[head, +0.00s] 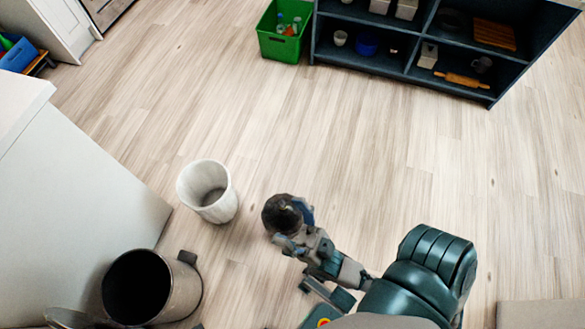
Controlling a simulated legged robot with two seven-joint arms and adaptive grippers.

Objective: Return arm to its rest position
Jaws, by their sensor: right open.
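My right arm reaches in from the bottom right, its dark green upper part nearest the camera. My right gripper (288,218) is at the arm's far end, above the wooden floor, to the right of a white bin. It is open. A dark rounded shape shows at its tip; I cannot tell whether it is part of the gripper or a separate thing. My left gripper is not in view.
The white bin (190,185) and a dark metal bin (183,293) stand at left beside a white counter (75,200). A green crate (278,47) and dark blue shelving (400,62) stand at the back. The floor between is clear.

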